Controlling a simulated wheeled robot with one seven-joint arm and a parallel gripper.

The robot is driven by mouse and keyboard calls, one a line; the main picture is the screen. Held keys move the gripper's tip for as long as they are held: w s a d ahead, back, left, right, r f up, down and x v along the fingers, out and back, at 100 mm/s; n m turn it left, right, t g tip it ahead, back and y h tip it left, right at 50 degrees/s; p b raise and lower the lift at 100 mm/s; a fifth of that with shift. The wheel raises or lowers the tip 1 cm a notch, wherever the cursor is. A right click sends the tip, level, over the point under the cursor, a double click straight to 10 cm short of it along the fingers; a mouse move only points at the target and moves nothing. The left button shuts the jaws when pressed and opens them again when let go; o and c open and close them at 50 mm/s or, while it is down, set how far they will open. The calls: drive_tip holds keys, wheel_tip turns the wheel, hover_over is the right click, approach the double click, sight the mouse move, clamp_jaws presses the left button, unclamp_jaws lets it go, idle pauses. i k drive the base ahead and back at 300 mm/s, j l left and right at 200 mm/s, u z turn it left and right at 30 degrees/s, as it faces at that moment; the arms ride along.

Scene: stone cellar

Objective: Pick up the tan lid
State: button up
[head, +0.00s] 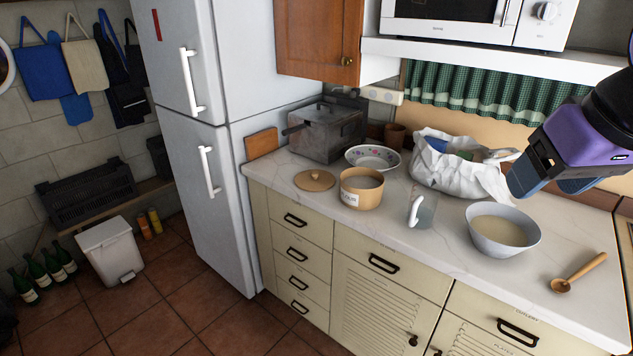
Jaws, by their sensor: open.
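The tan lid (315,180) is a round, flat disc with a small knob on top. It lies on the white marbled counter (400,245), near its left front edge. A tan canister (361,190) with a label stands open just right of the lid, apart from it. My gripper (545,188), purple with blue-grey fingers, hangs above the counter at the far right, well away from the lid. It is open, and I see nothing between its fingers.
A grey metal fryer (326,130) and a patterned bowl (373,157) stand behind the lid. A glass mug (424,208), a crumpled white bag (445,170), a white bowl (503,230) and a wooden spoon (580,272) lie between the lid and my gripper's side. A white fridge (215,130) stands left.

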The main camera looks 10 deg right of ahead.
sight(310, 180)
drive_tip(key=i+j+u, duration=0.1)
drive_tip(key=i+j, duration=0.65)
drive_tip(key=i, duration=0.2)
drive_tip(key=i+j+u, duration=0.15)
drive_tip(key=i+j, duration=0.2)
drive_tip(key=i, duration=0.1)
